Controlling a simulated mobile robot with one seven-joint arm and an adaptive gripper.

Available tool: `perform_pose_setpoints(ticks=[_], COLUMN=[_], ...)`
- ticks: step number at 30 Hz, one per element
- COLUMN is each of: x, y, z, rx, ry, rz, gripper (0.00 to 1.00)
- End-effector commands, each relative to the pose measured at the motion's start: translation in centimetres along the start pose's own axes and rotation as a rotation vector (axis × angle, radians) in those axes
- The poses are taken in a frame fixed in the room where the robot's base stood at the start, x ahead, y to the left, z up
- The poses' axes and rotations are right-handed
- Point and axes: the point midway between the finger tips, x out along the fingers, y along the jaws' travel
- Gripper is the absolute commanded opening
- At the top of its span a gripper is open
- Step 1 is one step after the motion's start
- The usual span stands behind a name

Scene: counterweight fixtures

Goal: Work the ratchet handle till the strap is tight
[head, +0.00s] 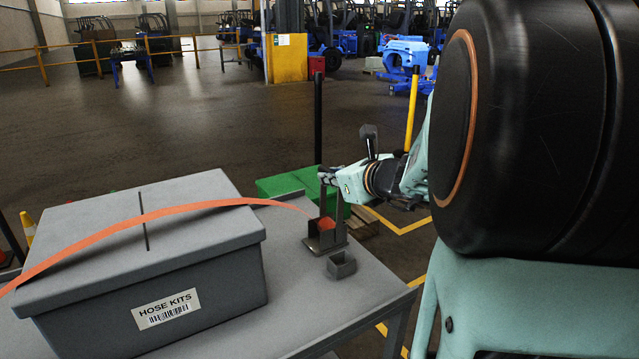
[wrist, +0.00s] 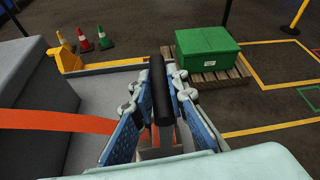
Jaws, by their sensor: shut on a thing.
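The orange strap (head: 160,214) runs in a curve over the lid of a grey box (head: 200,296) labelled HOSE KITS. Its right end goes down into the metal ratchet (head: 340,236) on the table. My gripper (head: 326,178) is just above the ratchet, with its fingers shut on the handle. In the wrist view the handle's black grip (wrist: 157,85) lies between the two blue fingers of my gripper (wrist: 158,112). The strap also shows in the wrist view (wrist: 60,121). The fingers hide part of the handle, so its exact tilt is hard to tell.
The grey table (head: 300,300) has a small grey block (head: 341,265) in front of the ratchet. A green crate (wrist: 208,52) on a pallet stands beyond the table. Cones (wrist: 84,44) stand at the far left. A yellow post (head: 411,110) stands behind my arm.

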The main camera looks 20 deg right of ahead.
Motion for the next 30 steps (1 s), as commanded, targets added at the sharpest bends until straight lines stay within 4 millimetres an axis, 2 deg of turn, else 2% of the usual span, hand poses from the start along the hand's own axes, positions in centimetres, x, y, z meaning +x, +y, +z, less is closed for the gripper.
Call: perform_pose_setpoints(ticks=[15, 16, 20, 30], x=[0.01, 0.01, 0.01, 0.00], y=[0.30, 0.30, 0.28, 0.23], z=[-0.05, -0.05, -0.03, 0.01], rx=[-0.014, -0.014, -0.014, -0.014], ry=[0.002, 0.002, 0.002, 0.001], rz=[-0.004, -0.004, -0.005, -0.005], gripper=[0.00, 0.17, 0.31, 0.32])
